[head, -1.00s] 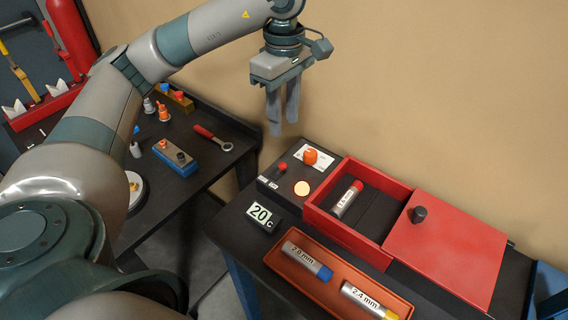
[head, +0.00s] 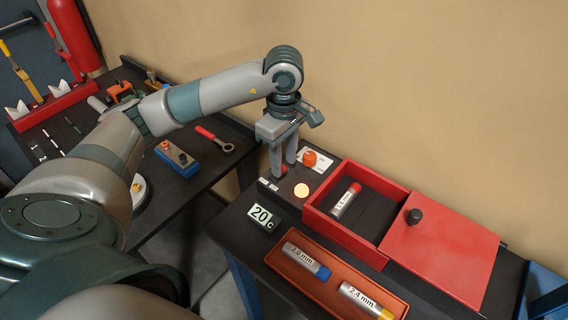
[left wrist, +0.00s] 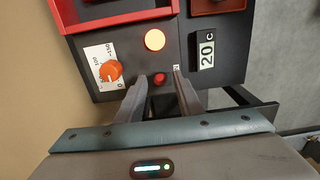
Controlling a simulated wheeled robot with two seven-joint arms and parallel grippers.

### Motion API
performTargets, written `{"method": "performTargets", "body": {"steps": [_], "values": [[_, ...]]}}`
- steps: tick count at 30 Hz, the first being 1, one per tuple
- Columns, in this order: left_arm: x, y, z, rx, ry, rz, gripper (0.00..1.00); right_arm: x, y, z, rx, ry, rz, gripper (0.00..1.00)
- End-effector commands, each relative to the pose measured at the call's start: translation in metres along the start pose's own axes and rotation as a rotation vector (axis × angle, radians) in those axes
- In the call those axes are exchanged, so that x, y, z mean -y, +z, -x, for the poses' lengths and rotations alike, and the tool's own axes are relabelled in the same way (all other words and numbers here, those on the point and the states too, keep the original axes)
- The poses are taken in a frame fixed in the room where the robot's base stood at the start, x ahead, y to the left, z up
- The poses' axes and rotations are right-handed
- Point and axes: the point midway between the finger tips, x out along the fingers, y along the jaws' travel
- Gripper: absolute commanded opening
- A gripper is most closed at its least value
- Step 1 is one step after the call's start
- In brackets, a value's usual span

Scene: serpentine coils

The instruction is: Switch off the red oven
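The red oven (head: 323,226) stands on the right table with a silver, red-capped cylinder (head: 346,199) inside. Its red lid (head: 445,252) with a black knob lies to the right of the opening. The black panel at its left carries an orange dial (head: 310,159), a glowing pale-orange lamp (head: 301,190) and a small red switch (left wrist: 160,79). A display (head: 261,217) reads 20 C. My left gripper (head: 282,168) is open, pointing down over the panel. In the left wrist view, the switch shows between its fingertips (left wrist: 158,80), apart from both. My right gripper is out of view.
An orange tray (head: 283,268) in front of the oven holds two labelled cylinders. The left table has a wrench (head: 215,139), a blue block (head: 177,158) and a red rack (head: 50,104). A beige wall stands close behind the oven.

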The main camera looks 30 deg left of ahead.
Motion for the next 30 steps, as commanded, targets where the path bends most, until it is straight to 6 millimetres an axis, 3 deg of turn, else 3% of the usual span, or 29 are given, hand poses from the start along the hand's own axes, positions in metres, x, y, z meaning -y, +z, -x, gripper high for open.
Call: {"method": "performTargets", "body": {"steps": [9, 20, 24, 30], "values": [[0.000, 0.000, -0.029, 0.000, -0.001, 0.000, 0.33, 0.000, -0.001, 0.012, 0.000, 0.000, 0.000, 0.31], [0.000, 0.000, -0.032, 0.000, 0.001, 0.000, 0.33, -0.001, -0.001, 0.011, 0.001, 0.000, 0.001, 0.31], [0.000, 0.000, -0.032, 0.000, 0.001, 0.000, 0.00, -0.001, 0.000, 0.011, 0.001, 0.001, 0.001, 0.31], [0.000, 0.000, -0.032, 0.001, 0.000, 0.000, 0.00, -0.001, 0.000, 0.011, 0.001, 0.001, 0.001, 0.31]]}}
